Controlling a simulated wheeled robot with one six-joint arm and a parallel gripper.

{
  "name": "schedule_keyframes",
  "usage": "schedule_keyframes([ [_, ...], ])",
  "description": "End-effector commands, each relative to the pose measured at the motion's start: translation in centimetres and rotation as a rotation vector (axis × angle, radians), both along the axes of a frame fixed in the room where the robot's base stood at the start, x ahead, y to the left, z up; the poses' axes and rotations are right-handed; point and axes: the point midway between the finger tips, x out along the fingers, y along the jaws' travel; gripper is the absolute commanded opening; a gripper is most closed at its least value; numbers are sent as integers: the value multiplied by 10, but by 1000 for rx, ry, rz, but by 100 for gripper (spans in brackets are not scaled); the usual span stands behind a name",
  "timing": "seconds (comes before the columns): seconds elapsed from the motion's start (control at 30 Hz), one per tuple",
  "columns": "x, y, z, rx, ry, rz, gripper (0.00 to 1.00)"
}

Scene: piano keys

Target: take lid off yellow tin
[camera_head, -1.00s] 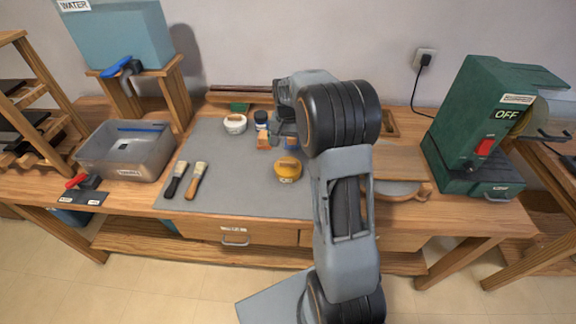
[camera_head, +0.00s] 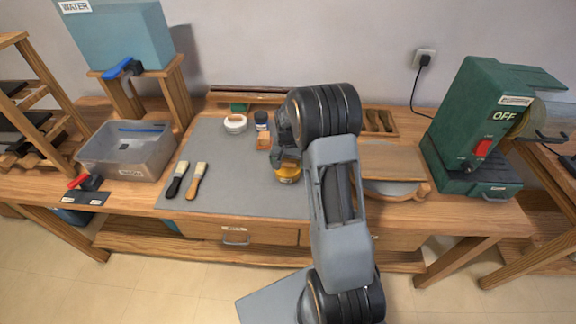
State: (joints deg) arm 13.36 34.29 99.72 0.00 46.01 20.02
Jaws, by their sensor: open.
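The yellow tin (camera_head: 288,176) stands on the grey mat, right of the two brushes. My gripper (camera_head: 288,157) is directly over it and hides most of its top. The lid is mostly hidden, and I cannot tell whether the fingers touch it. The gripper is open.
On the grey mat (camera_head: 240,190) lie two brushes (camera_head: 187,180). A white tin (camera_head: 235,124), a dark jar (camera_head: 261,120) and an orange block (camera_head: 263,141) stand behind the yellow tin. A grey basin (camera_head: 127,152) is at left, a green machine (camera_head: 470,130) at right. The mat's front middle is clear.

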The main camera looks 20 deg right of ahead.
Motion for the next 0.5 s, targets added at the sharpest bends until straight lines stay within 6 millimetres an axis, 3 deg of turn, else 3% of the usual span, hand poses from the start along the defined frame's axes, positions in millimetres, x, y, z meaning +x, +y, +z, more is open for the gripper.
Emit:
schedule_keyframes([
  [0.13,0,0,0,0,0,0,96],
  [0.5,0,0,0,0,0,0,60],
])
